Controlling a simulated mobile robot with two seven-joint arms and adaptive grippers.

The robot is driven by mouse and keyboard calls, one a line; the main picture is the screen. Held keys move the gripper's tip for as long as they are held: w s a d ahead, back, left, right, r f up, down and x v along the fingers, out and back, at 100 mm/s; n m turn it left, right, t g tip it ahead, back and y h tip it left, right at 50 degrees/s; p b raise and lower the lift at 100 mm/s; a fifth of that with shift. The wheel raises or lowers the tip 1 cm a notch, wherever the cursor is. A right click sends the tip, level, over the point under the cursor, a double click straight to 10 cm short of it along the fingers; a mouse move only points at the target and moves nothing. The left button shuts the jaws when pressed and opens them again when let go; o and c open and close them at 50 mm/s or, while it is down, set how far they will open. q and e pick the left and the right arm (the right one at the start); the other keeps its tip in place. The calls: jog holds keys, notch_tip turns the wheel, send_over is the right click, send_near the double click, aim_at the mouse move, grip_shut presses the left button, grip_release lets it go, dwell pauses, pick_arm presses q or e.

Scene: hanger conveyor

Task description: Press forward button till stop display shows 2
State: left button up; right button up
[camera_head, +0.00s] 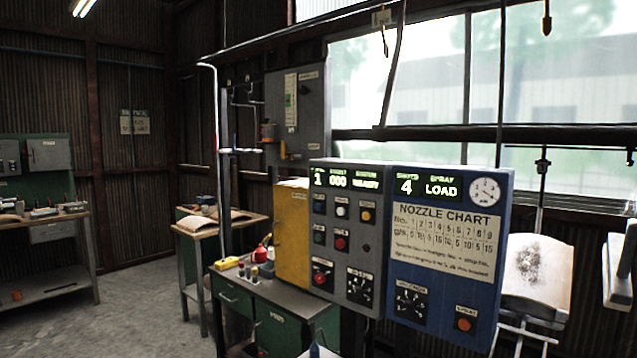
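A grey control panel (345,235) stands at the middle right, joined to a blue panel (450,270). The grey panel's lit display (345,179) reads 1, 000 and what looks like READY; its small captions are too blurred to read surely. Below it are several buttons, including a white one (341,211), an orange one (366,215) and a red one (340,243). I cannot tell by label which is the forward button. The blue panel's display (427,187) reads 4 and LOAD. Neither of my grippers is in view.
A yellow box side (292,235) adjoins the grey panel. A green cabinet bench (262,297) stands below left. A pale board (537,268) hangs at right, another item (617,262) at the edge. Open floor (150,300) lies left. A nozzle chart (446,240) is on the blue panel.

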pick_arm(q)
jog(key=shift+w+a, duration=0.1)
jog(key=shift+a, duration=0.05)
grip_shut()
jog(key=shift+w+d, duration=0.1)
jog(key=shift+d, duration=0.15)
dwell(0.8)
